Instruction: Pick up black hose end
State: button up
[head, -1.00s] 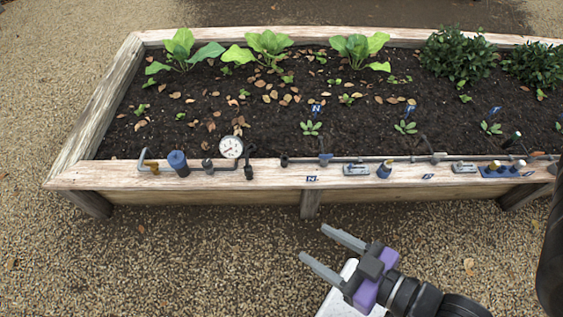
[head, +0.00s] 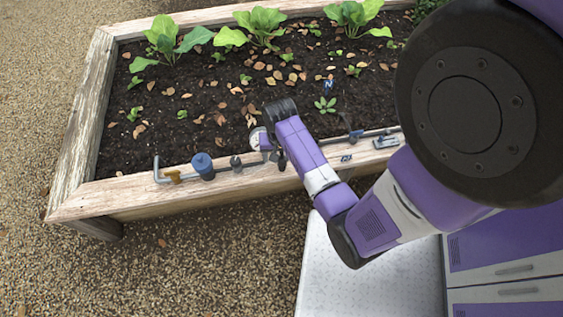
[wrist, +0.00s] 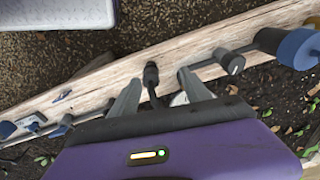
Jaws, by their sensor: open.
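The black hose end (wrist: 151,74) lies on the wooden front rim of the raised bed in the wrist view, its dark hose running back toward the soil. My gripper (wrist: 159,77) is open above the rim, one finger on each side of the hose end, with gaps beside it. I cannot tell how high the fingertips are over the wood. In the head view my purple arm reaches over the rim and largely hides the fingers. A small dark piece (head: 282,160) beside the wrist there may be the hose end.
The round gauge (head: 257,138) is close to my gripper and partly covered. The raised bed (head: 130,196) holds soil and plants. Gravel lies in front.

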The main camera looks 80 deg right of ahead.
aim_at(282, 158)
jog(key=d, duration=0.1)
jog(key=s+d+m, duration=0.1)
jog(key=shift+s+d+r+g+y, duration=0.1)
jog(key=shift+d+r+g+y, duration=0.2)
jog(key=shift+d+r+y, duration=0.1)
jog(key=shift+s+d+f, duration=0.1)
notch_tip(282, 158, down, 7)
jog(key=shift+f+b, duration=0.2)
jog(key=shift+b, duration=0.85)
grip_shut()
